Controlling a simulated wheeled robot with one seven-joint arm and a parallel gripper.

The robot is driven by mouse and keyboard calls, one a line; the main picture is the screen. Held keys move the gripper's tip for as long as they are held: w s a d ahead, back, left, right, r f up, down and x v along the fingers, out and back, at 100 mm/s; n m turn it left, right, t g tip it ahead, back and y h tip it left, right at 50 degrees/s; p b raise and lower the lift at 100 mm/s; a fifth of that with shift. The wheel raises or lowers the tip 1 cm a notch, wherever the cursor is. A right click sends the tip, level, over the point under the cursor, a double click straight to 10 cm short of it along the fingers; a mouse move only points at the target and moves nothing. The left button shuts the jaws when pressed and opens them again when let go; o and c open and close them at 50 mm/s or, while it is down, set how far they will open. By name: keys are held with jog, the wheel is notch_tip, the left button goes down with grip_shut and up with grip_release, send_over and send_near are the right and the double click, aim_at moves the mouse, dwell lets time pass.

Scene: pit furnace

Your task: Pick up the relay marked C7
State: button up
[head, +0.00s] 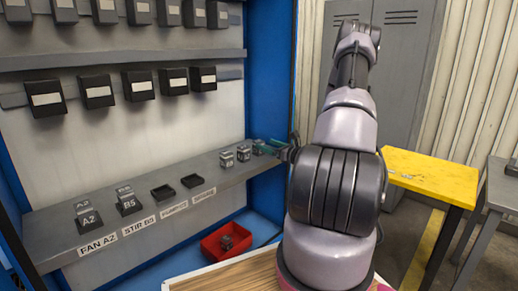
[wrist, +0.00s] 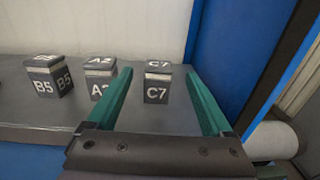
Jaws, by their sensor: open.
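The relay marked C7 (wrist: 157,92) is a small grey block with white lettering, standing upright on the grey shelf (wrist: 20,110). In the wrist view it stands between the two green fingers of my gripper (wrist: 156,73), with visible space on both sides. My gripper is open, and its fingers point over the shelf. In the head view my gripper (head: 268,147) is at the right end of the shelf, and C7 is hard to make out there. Relays marked A2 (wrist: 98,68) and B5 (wrist: 45,76) stand to the left of C7; the left finger partly covers A2.
Labelled sockets line the shelf's left part; A2 (head: 88,220) and B5 (head: 127,204) relays sit in two, and two dark sockets (head: 163,191) look empty. A red bin (head: 212,249) holds a dark block. A blue wall (wrist: 235,55) rises close right of my gripper.

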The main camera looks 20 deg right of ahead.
jog(key=x, duration=0.8)
jog(key=shift+w+a+f, duration=0.15)
jog(key=shift+w+f, duration=0.2)
grip_shut()
jog(key=shift+r, duration=0.15)
